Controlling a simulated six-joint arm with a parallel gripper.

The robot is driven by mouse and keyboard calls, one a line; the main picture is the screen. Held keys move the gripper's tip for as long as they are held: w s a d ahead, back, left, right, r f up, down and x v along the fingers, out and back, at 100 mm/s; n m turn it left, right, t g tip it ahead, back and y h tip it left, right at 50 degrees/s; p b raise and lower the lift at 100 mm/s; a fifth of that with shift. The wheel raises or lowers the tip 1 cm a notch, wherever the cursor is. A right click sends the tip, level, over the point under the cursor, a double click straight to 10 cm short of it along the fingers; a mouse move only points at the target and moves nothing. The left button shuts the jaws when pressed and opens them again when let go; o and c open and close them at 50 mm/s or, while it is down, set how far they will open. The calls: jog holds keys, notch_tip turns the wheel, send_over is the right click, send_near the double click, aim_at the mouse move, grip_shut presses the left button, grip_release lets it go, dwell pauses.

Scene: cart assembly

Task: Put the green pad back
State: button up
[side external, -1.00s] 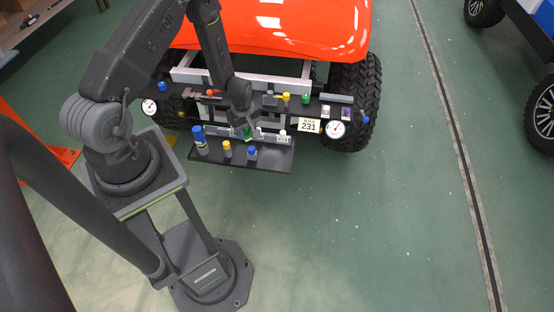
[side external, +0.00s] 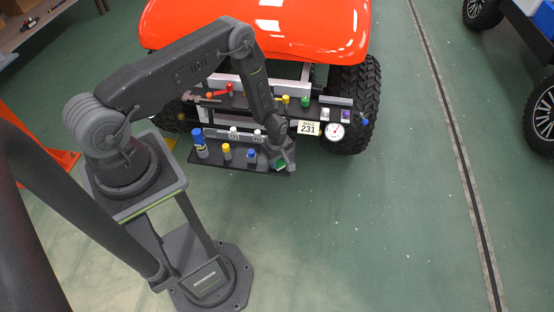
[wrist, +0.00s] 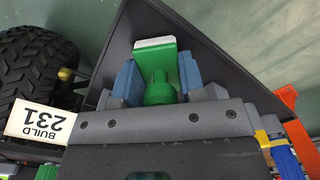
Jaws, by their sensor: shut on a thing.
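The green pad (wrist: 158,62) has a pale top face and a round green stem. In the wrist view my gripper (wrist: 160,78) is shut on it, with a blue-grey finger on each side of the stem. In the side view my gripper (side external: 280,160) is at the right end of the dark tray (side external: 240,169), and only a little of the green pad (side external: 279,165) shows there. The pad is over the tray's corner region. I cannot tell whether it touches the tray.
Behind is the cart's front bar with the BUILD 231 plate (side external: 308,128), a gauge (side external: 333,132) and small coloured parts. Floor right of the tray is clear.

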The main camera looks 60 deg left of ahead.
jog(key=shift+f, duration=0.2)
jog(key=o, duration=1)
jog(key=shift+r, duration=0.1)
